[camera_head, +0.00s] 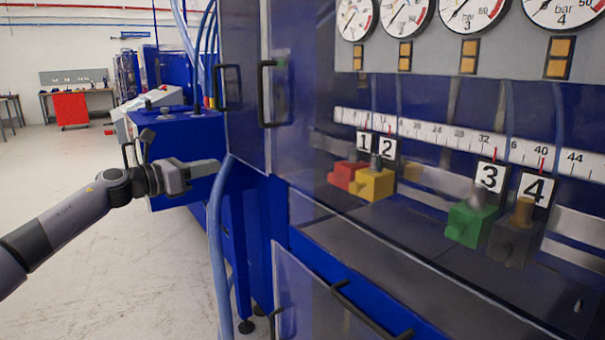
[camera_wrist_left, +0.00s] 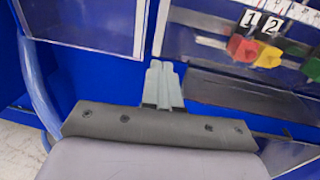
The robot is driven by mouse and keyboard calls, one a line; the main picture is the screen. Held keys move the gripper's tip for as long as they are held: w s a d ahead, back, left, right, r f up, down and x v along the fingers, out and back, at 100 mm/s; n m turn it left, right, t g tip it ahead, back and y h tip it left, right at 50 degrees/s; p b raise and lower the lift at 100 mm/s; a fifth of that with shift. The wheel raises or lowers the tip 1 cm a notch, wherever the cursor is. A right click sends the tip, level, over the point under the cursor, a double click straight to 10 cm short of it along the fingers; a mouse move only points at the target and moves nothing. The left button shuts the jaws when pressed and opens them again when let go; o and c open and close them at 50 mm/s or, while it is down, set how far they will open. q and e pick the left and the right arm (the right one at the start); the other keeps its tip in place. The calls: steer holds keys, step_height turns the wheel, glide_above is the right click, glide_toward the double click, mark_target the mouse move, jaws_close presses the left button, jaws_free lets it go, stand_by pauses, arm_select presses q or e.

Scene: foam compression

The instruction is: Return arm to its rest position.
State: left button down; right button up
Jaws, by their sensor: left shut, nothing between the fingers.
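My left arm comes in from the left in the head view, and its gripper (camera_head: 205,169) points right, in front of the blue machine frame. The gripper is shut and empty. In the left wrist view the two grey fingers (camera_wrist_left: 163,85) lie together with nothing between them, against a background of blue panel. I cannot tell from these views how far the fingertips are from the machine. My right gripper is in neither view.
The blue machine (camera_head: 258,225) has cabinet doors with black handles (camera_head: 268,92). Inside are red (camera_head: 345,175), yellow (camera_head: 373,184), green (camera_head: 470,223) and dark (camera_head: 510,243) blocks below pressure gauges (camera_head: 405,16). A blue hose (camera_head: 215,250) hangs beside the gripper. The floor at left is clear.

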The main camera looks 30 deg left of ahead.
arm_select(q)
steer(key=s+d+f+n+p, duration=0.35)
steer(key=d+f+n, duration=1.25)
steer(key=d+f, duration=0.55)
steer(key=s+d+f+n+g+y, duration=0.1)
steer(key=s+d+f+n+g, duration=0.1)
steer(key=s+f+n, duration=0.3)
steer(key=s+d+f+n+g+y+p, duration=0.1)
steer(key=s+d+f+n+g, duration=0.1)
steer(key=s+d+f+n, duration=0.3)
steer(key=s+d+f+n+g+y+p, duration=0.1)
steer(key=s+d+f+n+g+y, duration=0.1)
steer(key=s+f+n, duration=0.5)
steer(key=s+d+n, duration=0.1)
steer(key=s+n, duration=0.3)
steer(key=s, duration=0.4)
steer(key=shift+s+d+n, duration=0.25)
steer(key=shift+n, duration=0.15)
steer(key=shift+f, duration=0.1)
